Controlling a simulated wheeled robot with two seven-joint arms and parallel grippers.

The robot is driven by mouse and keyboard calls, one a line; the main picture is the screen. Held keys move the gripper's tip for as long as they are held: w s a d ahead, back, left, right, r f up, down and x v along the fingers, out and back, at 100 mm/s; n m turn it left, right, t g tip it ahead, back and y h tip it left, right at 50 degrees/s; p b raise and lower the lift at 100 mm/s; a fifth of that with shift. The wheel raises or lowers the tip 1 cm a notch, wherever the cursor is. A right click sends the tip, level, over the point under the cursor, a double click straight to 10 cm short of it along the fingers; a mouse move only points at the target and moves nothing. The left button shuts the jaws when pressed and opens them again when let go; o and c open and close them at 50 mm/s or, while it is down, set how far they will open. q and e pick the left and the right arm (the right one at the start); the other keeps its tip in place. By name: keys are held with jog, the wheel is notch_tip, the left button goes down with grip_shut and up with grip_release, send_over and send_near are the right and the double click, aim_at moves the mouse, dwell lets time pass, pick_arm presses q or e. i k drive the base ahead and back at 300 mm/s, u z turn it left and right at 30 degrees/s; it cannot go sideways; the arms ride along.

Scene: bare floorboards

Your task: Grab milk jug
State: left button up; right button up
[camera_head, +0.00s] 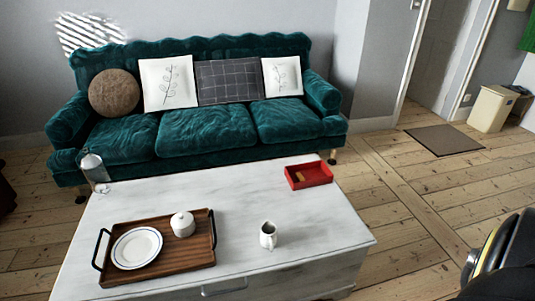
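A small white milk jug (268,235) stands upright on the white table (250,185), near its front edge and right of the middle. Its dark opening faces up, and nothing touches it. Neither of my grippers shows in the head view. A black, rounded part with a yellow and pale band at the lower right edge looks like part of my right arm; no fingers show on it.
A wooden tray (178,268) with a plate (137,248) and a lidded white pot (182,224) lies left of the jug. A red box (309,175) sits at the table's back right. A green sofa (205,128) stands behind. The tabletop around the jug is clear.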

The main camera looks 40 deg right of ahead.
aim_at(269, 233)
jog(key=z, duration=1.2)
